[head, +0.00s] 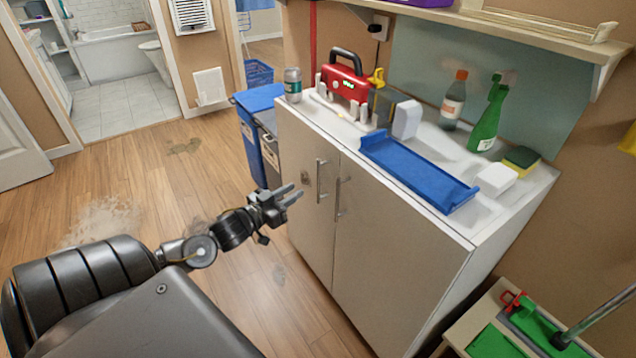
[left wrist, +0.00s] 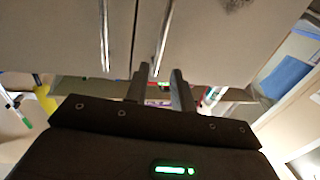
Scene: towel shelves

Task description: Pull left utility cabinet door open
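The white utility cabinet has a left door (head: 309,225) and a right door (head: 390,255), both shut. The left door's vertical metal handle (head: 320,181) stands beside the right door's handle (head: 339,197). My left gripper (head: 297,193) is open and empty, a little left of and below the left handle in the head view, apparently not touching it. In the left wrist view, which looks turned over, the left door's handle (left wrist: 162,38) lines up with the gap between my open fingers (left wrist: 161,80). The other handle (left wrist: 104,35) is left of them. My right gripper is not in view.
On the cabinet top are a red toolbox (head: 345,80), a blue tray (head: 415,170), a green spray bottle (head: 487,117) and other supplies. A blue bin (head: 250,140) stands left of the cabinet. The wooden floor in front of the doors is clear.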

